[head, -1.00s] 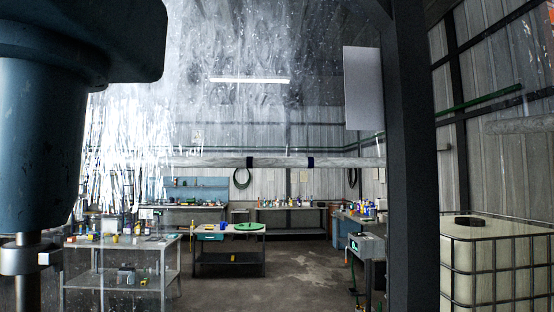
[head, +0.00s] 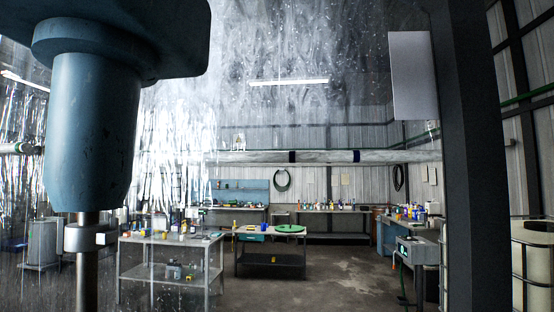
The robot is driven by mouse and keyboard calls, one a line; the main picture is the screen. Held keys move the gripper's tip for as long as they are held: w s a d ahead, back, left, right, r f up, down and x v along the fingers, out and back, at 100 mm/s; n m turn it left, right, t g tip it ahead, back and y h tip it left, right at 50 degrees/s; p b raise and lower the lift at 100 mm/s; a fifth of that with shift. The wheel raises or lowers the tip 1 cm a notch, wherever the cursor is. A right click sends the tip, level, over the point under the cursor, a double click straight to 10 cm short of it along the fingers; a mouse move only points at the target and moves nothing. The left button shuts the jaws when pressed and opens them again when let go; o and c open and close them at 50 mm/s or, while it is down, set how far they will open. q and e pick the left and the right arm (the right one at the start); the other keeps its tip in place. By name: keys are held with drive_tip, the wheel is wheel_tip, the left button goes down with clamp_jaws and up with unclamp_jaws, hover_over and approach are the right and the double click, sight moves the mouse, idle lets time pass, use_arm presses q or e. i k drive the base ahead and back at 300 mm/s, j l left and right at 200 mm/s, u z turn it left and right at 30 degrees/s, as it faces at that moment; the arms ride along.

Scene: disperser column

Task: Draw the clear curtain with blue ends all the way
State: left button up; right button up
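A clear, streaked sheet (head: 225,85) hangs across the upper left and middle of the head view; the workshop shows through it. Shiny clear strips (head: 175,165) hang at its left part. A long pale horizontal bar (head: 250,157) crosses behind, with two dark blue bands (head: 292,156) on it. I cannot tell whether these bands belong to the curtain or which edge is its blue end. Neither of my grippers is in view.
A blue disperser head with a steel shaft (head: 88,120) stands close at the left. A dark post (head: 475,160) stands close at the right, with a caged pale tank (head: 535,262) beyond. Benches (head: 170,240) with small items stand behind. Some middle floor (head: 335,275) is clear.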

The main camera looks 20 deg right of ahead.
sight(354, 156)
drive_tip(key=i+l+u, duration=0.2)
drive_tip(key=l, duration=0.2)
drive_tip(key=i+l+u, duration=0.15)
drive_tip(key=l, duration=0.25)
drive_tip(key=i+l+u, duration=0.2)
drive_tip(key=l, duration=0.2)
drive_tip(key=i+l+u, duration=0.15)
drive_tip(key=l, duration=0.3)
drive_tip(key=l+u, duration=0.2)
drive_tip(key=l, duration=0.25)
drive_tip(key=i, duration=0.05)
